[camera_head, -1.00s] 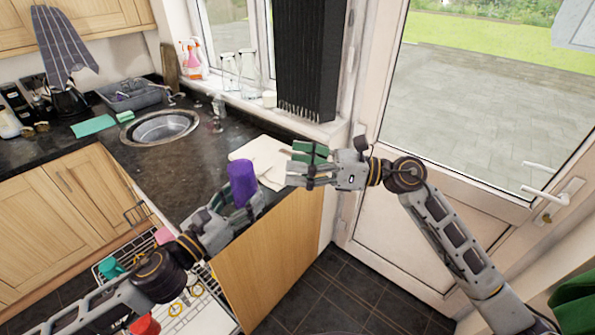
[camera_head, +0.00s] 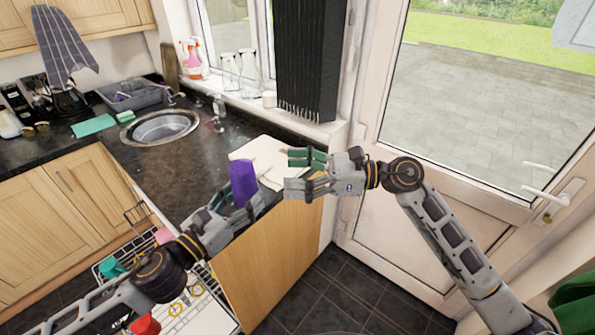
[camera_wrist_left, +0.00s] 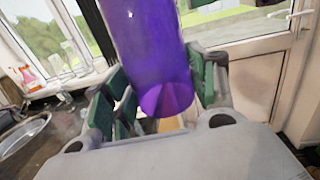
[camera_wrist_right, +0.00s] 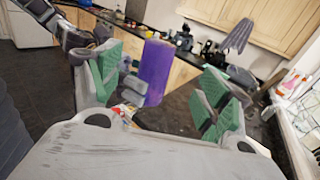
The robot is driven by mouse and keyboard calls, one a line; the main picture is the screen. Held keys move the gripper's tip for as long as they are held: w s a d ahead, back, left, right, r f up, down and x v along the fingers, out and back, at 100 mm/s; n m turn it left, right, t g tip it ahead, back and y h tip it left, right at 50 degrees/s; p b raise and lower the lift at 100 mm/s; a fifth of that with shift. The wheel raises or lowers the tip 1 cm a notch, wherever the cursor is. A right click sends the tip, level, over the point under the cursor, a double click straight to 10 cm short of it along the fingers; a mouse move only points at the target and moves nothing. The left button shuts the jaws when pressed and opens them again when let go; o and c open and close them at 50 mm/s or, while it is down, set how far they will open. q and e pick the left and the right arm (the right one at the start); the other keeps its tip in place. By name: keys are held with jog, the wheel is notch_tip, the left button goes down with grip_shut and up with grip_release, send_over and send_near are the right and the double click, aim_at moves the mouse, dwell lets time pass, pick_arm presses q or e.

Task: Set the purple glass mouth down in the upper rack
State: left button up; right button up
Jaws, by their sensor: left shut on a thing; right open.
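The purple glass (camera_head: 243,180) is held nearly upright, slightly tilted, above the counter's front edge. My left gripper (camera_head: 238,208) is shut on its lower part. In the left wrist view the glass (camera_wrist_left: 150,50) stands between the green-padded fingers; I cannot tell which end is the mouth. My right gripper (camera_head: 300,173) is open and empty, to the right of the glass and apart from it. The right wrist view shows the glass (camera_wrist_right: 155,70) beyond its spread fingers. A white wire rack (camera_head: 205,312) is pulled out at lower left, partly hidden by my left arm.
A teal cup (camera_head: 111,267), a pink item (camera_head: 164,236) and a red cup (camera_head: 146,325) are at the rack. A wooden panel (camera_head: 268,262) stands right of the rack. A pale board (camera_head: 262,155) lies on the counter behind the glass. The sink (camera_head: 160,127) is further back.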

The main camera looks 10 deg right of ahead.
aim_at(254, 170)
jog(key=shift+w+a, duration=0.35)
jog(key=shift+a, duration=1.55)
jog(key=shift+w+a, duration=0.3)
jog(key=shift+a, duration=1.55)
jog(key=shift+w+a, duration=0.35)
jog(key=shift+a, duration=1.55)
jog(key=c, duration=1.1)
pick_arm(q)
jog(key=o, duration=1.3)
pick_arm(e)
jog(key=shift+c, duration=0.6)
